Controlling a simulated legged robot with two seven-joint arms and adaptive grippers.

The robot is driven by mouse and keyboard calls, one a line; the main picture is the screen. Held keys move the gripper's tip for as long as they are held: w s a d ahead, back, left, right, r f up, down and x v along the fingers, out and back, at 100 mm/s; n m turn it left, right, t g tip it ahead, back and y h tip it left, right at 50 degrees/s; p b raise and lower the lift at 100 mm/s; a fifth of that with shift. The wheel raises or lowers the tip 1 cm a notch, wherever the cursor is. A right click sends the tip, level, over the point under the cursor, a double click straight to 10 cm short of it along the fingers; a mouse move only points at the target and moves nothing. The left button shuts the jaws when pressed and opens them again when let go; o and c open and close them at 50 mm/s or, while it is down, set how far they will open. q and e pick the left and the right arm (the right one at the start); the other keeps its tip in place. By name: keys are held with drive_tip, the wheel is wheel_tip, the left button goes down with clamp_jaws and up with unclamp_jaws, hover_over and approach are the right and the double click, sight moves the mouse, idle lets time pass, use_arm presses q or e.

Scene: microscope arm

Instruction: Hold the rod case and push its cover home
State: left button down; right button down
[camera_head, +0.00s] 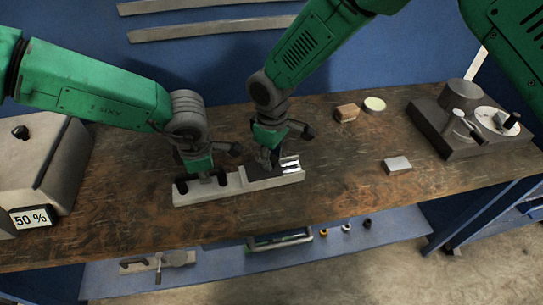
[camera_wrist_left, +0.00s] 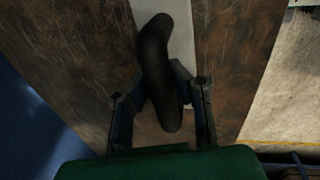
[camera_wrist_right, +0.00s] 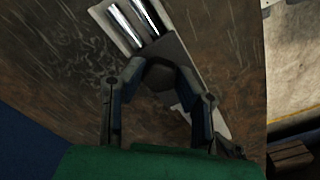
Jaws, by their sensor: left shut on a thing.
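The rod case (camera_head: 225,187) is a long pale grey tray lying on the wooden bench; part of it shows in the left wrist view (camera_wrist_left: 180,35). My left gripper (camera_head: 203,178) is shut on the case's dark curved handle (camera_wrist_left: 158,65) at its left end. A dark cover (camera_head: 262,171) lies over the right part of the case, leaving bright rod ends (camera_wrist_right: 135,22) showing at the right end. My right gripper (camera_head: 267,155) points down at the cover, its fingers either side of a dark knob (camera_wrist_right: 160,74). I cannot tell whether they grip it.
A grey box with a "50 %" display (camera_head: 33,217) stands at the left. A small wooden block (camera_head: 347,113), a round pale disc (camera_head: 374,104) and a white block (camera_head: 397,164) lie to the right. A dark instrument base (camera_head: 445,130) is at the far right. The bench front is clear.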

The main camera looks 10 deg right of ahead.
use_arm(q)
drive_tip(key=shift+a, duration=0.1)
use_arm(e)
drive_tip(key=d, duration=0.5)
drive_tip(key=shift+w+d, duration=0.25)
drive_tip(key=shift+d, duration=0.3)
drive_tip(key=c, duration=1.2)
unclamp_jaws()
drive_tip(key=shift+a, duration=0.1)
drive_tip(key=shift+a, duration=0.1)
drive_tip(key=shift+r, duration=0.3)
wheel_tip(320, 180, up, 11)
drive_tip(key=shift+r, duration=0.2)
